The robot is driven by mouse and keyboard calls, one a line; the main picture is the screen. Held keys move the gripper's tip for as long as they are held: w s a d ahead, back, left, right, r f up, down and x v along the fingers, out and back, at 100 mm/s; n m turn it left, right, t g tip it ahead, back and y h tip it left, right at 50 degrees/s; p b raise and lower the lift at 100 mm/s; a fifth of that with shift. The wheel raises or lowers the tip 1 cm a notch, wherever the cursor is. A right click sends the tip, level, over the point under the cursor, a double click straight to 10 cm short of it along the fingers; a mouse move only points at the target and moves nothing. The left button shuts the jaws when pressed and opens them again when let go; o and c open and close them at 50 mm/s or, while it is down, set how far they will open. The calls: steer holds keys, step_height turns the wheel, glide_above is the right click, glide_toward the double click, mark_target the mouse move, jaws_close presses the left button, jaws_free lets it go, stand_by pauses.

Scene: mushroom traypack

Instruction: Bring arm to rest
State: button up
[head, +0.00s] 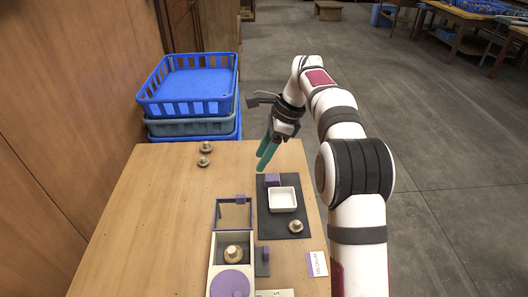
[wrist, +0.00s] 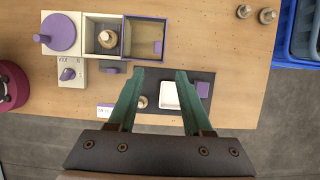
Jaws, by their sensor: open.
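My gripper (head: 266,150) is in the air above the right back part of the table, with its teal fingers apart and nothing between them. In the wrist view my gripper (wrist: 154,78) shows open over the dark mat (wrist: 204,76). A white tray (head: 283,199) stands on the dark mat (head: 268,222), and looks empty. A mushroom (head: 295,226) is on the mat in front of the tray. Another mushroom (head: 233,252) is inside a box compartment (head: 216,246). Two mushrooms (head: 206,147) (head: 203,161) stand at the back of the wooden table (head: 150,215).
Stacked blue crates (head: 188,108) stand behind the table. A purple block (head: 272,180) is on the mat behind the tray. A purple-framed compartment (head: 233,200), a purple disc (head: 230,284) and a label card (head: 317,264) are on the table. The table's left side is clear.

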steer(key=shift+d+r, duration=0.2)
steer(key=shift+r, duration=0.25)
steer(key=s+d+r+n+h, duration=0.1)
steer(key=s+r+n, duration=0.15)
steer(key=s, duration=0.65)
steer(key=s+d+r+n, duration=0.15)
steer(key=s+n, duration=0.25)
steer(key=s, duration=0.5)
steer(key=s+f+n, duration=0.3)
steer(key=s, duration=0.7)
steer(key=s+d+f+n+h, duration=0.1)
steer(key=s+f+n, duration=0.2)
steer(key=s, duration=0.7)
steer(key=shift+d+f+h, duration=0.2)
steer(key=shift+f+h, duration=0.1)
steer(key=shift+f, duration=0.05)
